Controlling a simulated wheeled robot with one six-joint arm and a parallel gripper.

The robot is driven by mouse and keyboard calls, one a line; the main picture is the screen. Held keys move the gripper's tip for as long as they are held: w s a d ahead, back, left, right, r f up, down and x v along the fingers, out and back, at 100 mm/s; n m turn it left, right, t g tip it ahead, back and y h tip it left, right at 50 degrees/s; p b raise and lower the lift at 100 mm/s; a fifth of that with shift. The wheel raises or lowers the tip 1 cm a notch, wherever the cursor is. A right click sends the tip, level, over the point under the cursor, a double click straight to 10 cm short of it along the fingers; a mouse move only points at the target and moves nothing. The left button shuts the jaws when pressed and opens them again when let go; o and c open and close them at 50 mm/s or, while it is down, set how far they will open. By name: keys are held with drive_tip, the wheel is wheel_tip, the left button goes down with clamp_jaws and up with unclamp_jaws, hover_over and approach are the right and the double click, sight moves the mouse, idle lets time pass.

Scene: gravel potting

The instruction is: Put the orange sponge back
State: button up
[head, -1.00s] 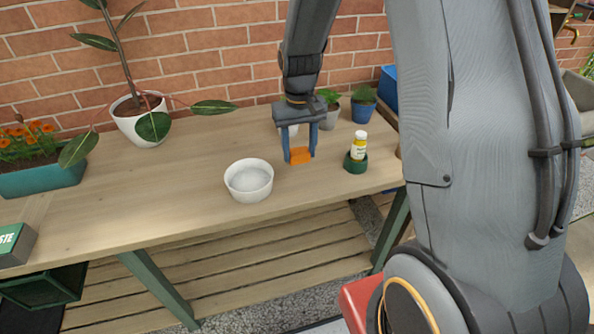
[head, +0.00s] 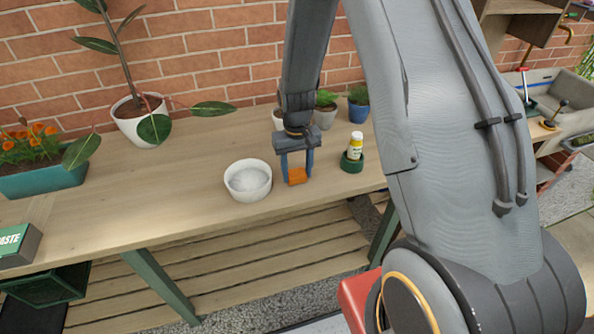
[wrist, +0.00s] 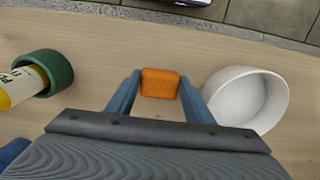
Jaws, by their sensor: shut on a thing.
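The orange sponge (head: 297,176) is between the blue fingers of my gripper (head: 296,178), close above the wooden table; whether it touches the table I cannot tell. My gripper is shut on it. In the wrist view the sponge (wrist: 160,83) shows between the fingertips (wrist: 158,88). A white bowl (head: 248,190) stands just left of the gripper in the head view. It shows on the right in the wrist view (wrist: 262,112), close to one finger.
A yellow-labelled bottle (head: 355,145) stands in a green holder (head: 352,163) right of the gripper. Small potted plants (head: 326,108) stand behind. A larger potted plant (head: 139,129) is at the back left. The table (head: 150,190) left of the bowl is clear.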

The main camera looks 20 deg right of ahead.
sight(297, 173)
drive_tip(key=o, duration=1.3)
drive_tip(key=shift+f, duration=0.1)
wheel_tip(297, 173, up, 11)
drive_tip(key=b, duration=0.3)
drive_tip(key=s+r, duration=0.2)
drive_tip(key=s, duration=0.6)
drive_tip(key=s+r+t, duration=0.1)
drive_tip(key=s, duration=0.7)
drive_tip(key=shift+s+r+t+b, duration=0.3)
drive_tip(key=shift+s+r, duration=0.05)
drive_tip(key=shift+r, duration=0.05)
drive_tip(key=shift+f, duration=0.1)
